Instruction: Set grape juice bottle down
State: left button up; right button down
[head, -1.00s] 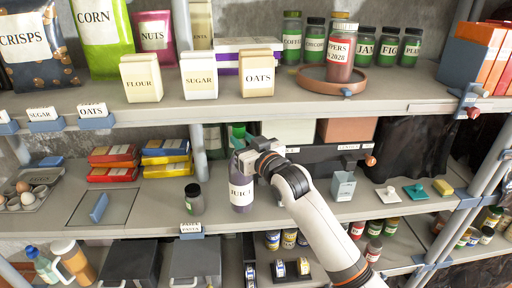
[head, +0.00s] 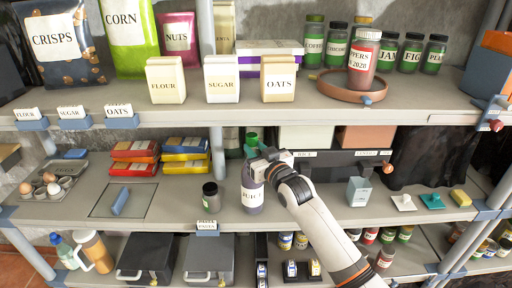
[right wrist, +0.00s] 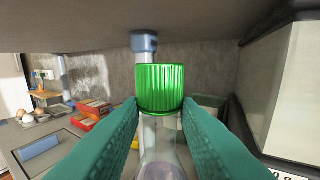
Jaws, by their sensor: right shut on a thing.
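The grape juice bottle (head: 252,197) is purple with a white label reading JUICE. It is upright at the middle shelf, right of a small dark-lidded jar (head: 211,195). My right gripper (head: 262,168) is shut on its upper part. In the right wrist view the bottle's ribbed green cap (right wrist: 160,86) rises between the two teal fingers, with clear bottle below it. I cannot tell whether the bottle's base touches the shelf (head: 170,213). My left gripper is not in view.
Above hangs the upper shelf (head: 210,115), close over the cap. Dark boxes (head: 325,167) stand behind my right arm, with a grey carton (head: 358,191) to the right. Left are stacked packets (head: 185,156) and a blue-handled panel (head: 120,200). Bare shelf shows around the small jar.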

jog(key=shift+r, duration=0.15)
jog(key=c, duration=1.1)
grip_release()
jog(key=shift+s, duration=0.1)
jog(key=shift+b+v, duration=1.45)
jog(key=shift+v, duration=4.55)
